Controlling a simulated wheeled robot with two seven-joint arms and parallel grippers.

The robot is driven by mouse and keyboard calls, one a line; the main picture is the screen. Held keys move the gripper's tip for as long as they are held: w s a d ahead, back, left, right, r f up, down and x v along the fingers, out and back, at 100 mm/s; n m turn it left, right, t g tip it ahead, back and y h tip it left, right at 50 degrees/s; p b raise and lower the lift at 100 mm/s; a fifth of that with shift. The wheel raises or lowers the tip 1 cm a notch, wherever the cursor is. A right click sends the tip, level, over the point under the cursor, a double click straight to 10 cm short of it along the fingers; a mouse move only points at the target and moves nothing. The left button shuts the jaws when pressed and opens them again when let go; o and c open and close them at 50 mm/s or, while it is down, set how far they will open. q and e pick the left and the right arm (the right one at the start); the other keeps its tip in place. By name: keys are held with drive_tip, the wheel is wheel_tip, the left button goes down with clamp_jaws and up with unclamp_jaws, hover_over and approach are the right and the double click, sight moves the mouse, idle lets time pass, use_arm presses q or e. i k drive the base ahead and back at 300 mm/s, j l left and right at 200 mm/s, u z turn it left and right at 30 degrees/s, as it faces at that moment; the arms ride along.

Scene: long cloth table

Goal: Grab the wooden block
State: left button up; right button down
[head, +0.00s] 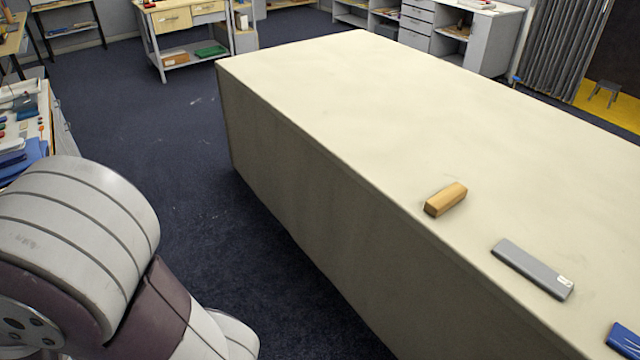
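The wooden block (446,199) is a small tan bar lying on the long cloth-covered table (370,110), close to the table's near left edge. It lies at a slant and nothing touches it. My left arm shows at the lower left, well apart from the table, but its gripper is outside the view. My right gripper is not in view either.
A grey bar-shaped object (532,269) with a white label lies right of the block. A blue object (624,340) is cut off at the lower right. The table's far part is clear. Shelves (460,38) and a workbench (185,35) stand behind.

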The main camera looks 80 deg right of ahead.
sight(437, 205)
drive_tip(key=z, duration=3.8)
drive_tip(key=i+j+z, duration=0.1)
drive_tip(key=z, duration=0.3)
drive_tip(key=i+j+z, duration=0.15)
drive_tip(key=z, duration=0.2)
drive_tip(key=i+j+z, duration=0.15)
drive_tip(key=z, duration=0.25)
drive_tip(key=i+j+z, duration=0.1)
drive_tip(key=j+z, duration=0.3)
drive_tip(key=i+j+z, duration=0.1)
drive_tip(key=j, duration=0.45)
drive_tip(key=i+j+z, duration=0.1)
drive_tip(key=j, duration=0.4)
drive_tip(key=i+j+z, duration=0.1)
drive_tip(key=j, duration=0.45)
drive_tip(key=i+j, duration=0.15)
drive_tip(key=j, duration=0.45)
drive_tip(key=z, duration=0.05)
